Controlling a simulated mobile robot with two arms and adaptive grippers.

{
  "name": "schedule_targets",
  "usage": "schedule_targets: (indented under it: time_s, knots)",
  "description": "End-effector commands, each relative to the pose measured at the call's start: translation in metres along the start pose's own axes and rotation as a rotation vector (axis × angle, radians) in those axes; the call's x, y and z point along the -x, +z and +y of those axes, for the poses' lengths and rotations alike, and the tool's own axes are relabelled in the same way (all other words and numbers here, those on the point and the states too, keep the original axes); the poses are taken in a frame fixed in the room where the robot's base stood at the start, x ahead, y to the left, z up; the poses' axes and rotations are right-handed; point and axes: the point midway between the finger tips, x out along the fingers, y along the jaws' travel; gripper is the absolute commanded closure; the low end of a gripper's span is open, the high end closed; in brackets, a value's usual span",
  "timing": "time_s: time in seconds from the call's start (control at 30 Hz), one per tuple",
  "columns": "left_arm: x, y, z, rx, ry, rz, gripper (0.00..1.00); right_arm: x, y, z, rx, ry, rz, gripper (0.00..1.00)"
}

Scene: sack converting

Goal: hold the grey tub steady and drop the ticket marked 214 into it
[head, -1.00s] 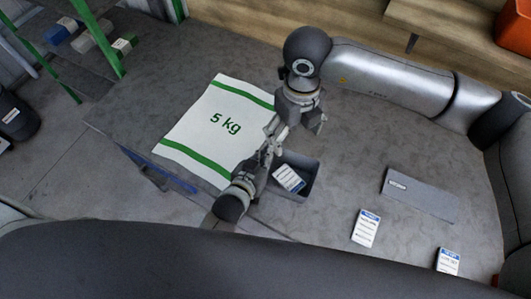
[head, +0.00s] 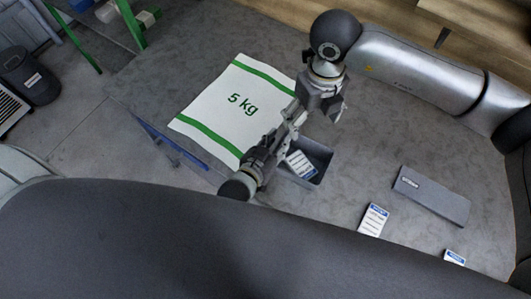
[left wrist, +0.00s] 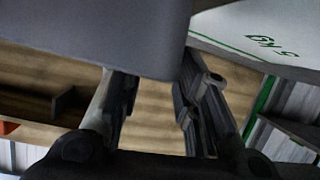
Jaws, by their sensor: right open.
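The grey tub (head: 322,173) stands on the grey table near its front edge. A white ticket with a blue band (head: 300,163) lies inside it; its number is too small to read. My left gripper (head: 290,122) is at the tub's left side. In the left wrist view its two fingers (left wrist: 157,88) stand apart near a grey wall of the tub (left wrist: 95,35), which hides the left fingertip; I cannot tell whether they grip it. My right gripper (head: 332,112) is open and empty, above and behind the tub.
A white sack marked 5 kg (head: 238,103) lies flat left of the tub. Table between tub and block is clear.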

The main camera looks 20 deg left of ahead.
Motion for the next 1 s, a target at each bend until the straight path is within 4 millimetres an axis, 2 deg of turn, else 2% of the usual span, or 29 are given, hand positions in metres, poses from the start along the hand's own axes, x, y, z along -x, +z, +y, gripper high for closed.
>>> schedule_targets:
  time_s: [0.3,0.5,0.7,1.0]
  knots:
    - [0.061,0.002,0.000,0.000,0.000,-0.004,0.70,0.000,0.000,0.000,0.000,0.000,0.000,0.20]
    - [0.087,0.001,0.000,0.000,0.001,-0.002,0.70,0.000,0.000,0.000,0.000,0.000,0.000,0.20]
    - [0.098,0.000,0.000,0.000,0.000,-0.001,0.70,0.000,0.000,0.000,0.000,0.000,0.000,0.20]
    - [0.099,0.000,0.000,-0.001,0.000,0.000,0.70,0.000,0.000,0.000,0.000,0.000,0.000,0.20]
